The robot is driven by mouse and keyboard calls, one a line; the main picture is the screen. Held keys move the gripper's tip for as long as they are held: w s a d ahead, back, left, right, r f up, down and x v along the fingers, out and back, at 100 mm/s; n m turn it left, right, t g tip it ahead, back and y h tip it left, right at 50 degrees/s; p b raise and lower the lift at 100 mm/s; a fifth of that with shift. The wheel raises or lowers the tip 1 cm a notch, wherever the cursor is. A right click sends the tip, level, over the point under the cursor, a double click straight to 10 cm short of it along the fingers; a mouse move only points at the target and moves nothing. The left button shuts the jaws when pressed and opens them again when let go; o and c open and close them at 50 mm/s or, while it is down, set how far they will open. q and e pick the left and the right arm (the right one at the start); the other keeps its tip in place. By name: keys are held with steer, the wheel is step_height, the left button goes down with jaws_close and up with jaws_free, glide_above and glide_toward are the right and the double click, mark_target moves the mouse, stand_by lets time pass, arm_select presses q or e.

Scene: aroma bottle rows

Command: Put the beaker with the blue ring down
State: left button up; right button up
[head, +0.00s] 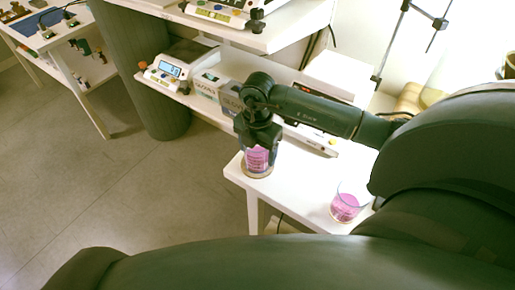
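A clear beaker with pink contents (258,161) is at the left front corner of the white table (290,190). My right gripper (258,146) comes down over it from above and appears shut on it, with its fingers at the beaker's sides. The beaker is upright, and its base is at or very near the tabletop; I cannot tell whether it touches. The gripper covers its upper part, and I cannot make out the ring's colour. A second beaker with pink contents (347,206) stands on the table to the right, apart from the gripper. My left gripper is out of view.
Behind the gripper, a lower shelf holds a scale with a lit display (170,69), small boxes (208,82) and a white device (335,76). A dark green cylinder (140,60) stands at the left. Bare tabletop lies between the two beakers.

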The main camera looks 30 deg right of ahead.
steer(key=shift+o, duration=1.1)
